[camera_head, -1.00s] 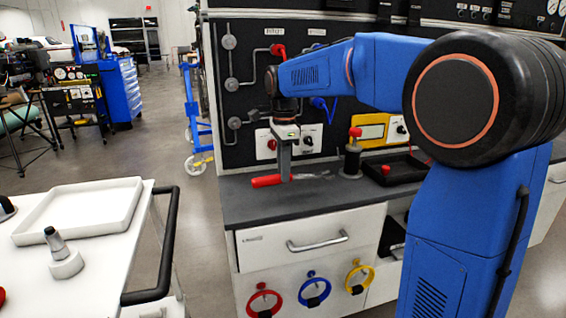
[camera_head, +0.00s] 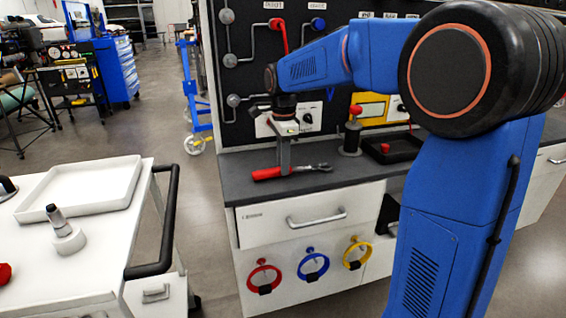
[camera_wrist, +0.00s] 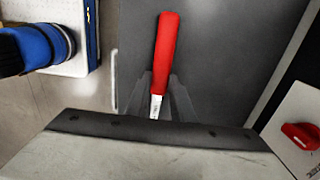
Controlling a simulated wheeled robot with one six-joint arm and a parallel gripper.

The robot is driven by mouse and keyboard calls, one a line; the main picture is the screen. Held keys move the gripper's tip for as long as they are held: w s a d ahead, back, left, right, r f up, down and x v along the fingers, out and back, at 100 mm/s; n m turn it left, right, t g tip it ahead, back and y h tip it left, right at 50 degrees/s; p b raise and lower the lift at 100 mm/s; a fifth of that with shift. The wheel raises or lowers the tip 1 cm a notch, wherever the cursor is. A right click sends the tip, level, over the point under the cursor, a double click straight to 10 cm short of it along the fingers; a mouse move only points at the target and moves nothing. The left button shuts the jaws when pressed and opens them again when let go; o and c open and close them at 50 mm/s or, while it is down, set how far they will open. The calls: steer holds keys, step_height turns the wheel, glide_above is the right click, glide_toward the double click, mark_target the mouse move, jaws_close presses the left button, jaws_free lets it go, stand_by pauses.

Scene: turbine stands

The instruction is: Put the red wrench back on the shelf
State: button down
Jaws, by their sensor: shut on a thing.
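The red wrench has a red handle (camera_head: 267,173) and a grey metal head (camera_head: 318,167). It lies level over the dark grey worktop (camera_head: 245,192), near the front left part. Whether it touches the worktop or hangs just above it I cannot tell. My gripper (camera_head: 284,168) points down and is shut on the wrench near where handle meets metal. In the wrist view the red handle (camera_wrist: 166,50) extends up beyond the fingers (camera_wrist: 159,98), and the head is hidden by the gripper body.
On the worktop, a post with a red top (camera_head: 353,130) and a black tray (camera_head: 392,148) stand right of my gripper. A black pipe panel (camera_head: 250,60) rises behind. A white cart (camera_head: 105,245) with a white tray (camera_head: 80,188) stands at left. Floor shows between cart and bench.

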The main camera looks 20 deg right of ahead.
steer(key=shift+f, duration=0.2)
steer(key=c, duration=1.5)
jaws_free()
steer(key=shift+o, duration=1)
steer(key=shift+r, duration=3.5)
